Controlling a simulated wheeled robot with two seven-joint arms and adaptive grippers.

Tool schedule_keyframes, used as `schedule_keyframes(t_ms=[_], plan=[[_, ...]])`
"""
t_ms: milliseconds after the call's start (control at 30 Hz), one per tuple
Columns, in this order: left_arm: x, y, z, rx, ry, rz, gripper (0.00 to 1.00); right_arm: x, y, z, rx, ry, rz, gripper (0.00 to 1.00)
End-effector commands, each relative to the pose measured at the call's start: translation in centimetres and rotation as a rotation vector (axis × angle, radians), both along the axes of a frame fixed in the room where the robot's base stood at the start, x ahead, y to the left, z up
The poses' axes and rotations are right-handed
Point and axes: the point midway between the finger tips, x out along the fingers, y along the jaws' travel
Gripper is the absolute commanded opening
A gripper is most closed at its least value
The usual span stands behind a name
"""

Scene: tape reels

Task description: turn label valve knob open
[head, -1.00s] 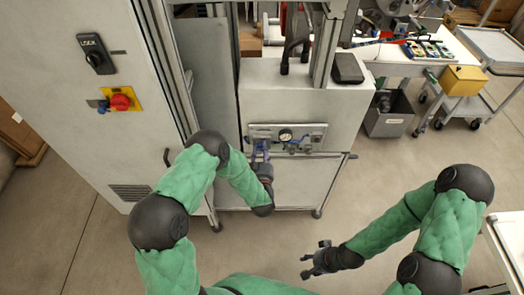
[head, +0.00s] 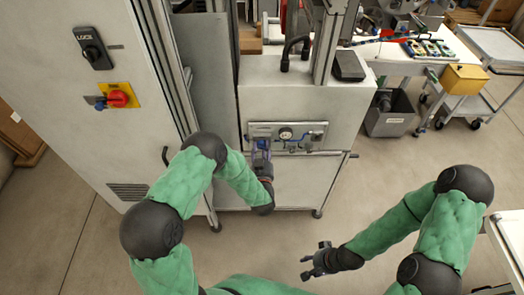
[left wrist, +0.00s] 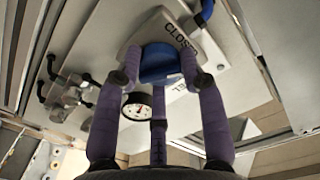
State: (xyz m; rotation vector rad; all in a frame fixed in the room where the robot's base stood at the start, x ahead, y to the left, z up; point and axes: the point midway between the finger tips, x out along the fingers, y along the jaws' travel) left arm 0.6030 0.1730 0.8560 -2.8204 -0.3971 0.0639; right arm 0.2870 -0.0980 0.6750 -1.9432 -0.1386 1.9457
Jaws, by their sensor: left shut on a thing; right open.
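The label valve knob (left wrist: 160,64) is blue and sits on a pale plate (left wrist: 140,38) marked "CLOSED" in the left wrist view. The purple fingers of my left gripper (left wrist: 160,82) are shut around it. In the head view my left gripper (head: 261,151) is at the left end of the grey valve panel (head: 266,131) and hides the knob. My right gripper (head: 316,262) is open and empty, low in front of the machine and apart from it.
A round gauge (head: 286,133) sits right of my left gripper, with blue fittings (head: 313,136) beyond it. A cabinet with a red switch (head: 118,99) stands to the left. The floor (head: 385,185) right of the machine has free room.

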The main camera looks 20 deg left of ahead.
Motion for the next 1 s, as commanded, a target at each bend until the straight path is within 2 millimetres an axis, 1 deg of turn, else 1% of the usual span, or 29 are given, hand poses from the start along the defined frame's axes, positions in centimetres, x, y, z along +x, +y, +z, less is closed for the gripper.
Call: schedule_keyframes(t_ms=[33, 700, 1000], plan=[[0.3, 0.1, 0.4, 0.043, 0.0, 0.002, 0.08, 0.0, 0.0, -0.2, 0.0, 0.0, 0.0, 0.48], [0.4, -0.1, 0.5, 0.653, 0.173, 0.002, 0.08, 0.0, 0.0, -1.3, 0.0, 0.0, 0.0, 0.48], [0.4, -0.2, 0.6, 0.881, 0.237, 0.002, 0.08, 0.0, 0.0, -1.4, 0.0, 0.0, 0.0, 0.48]])
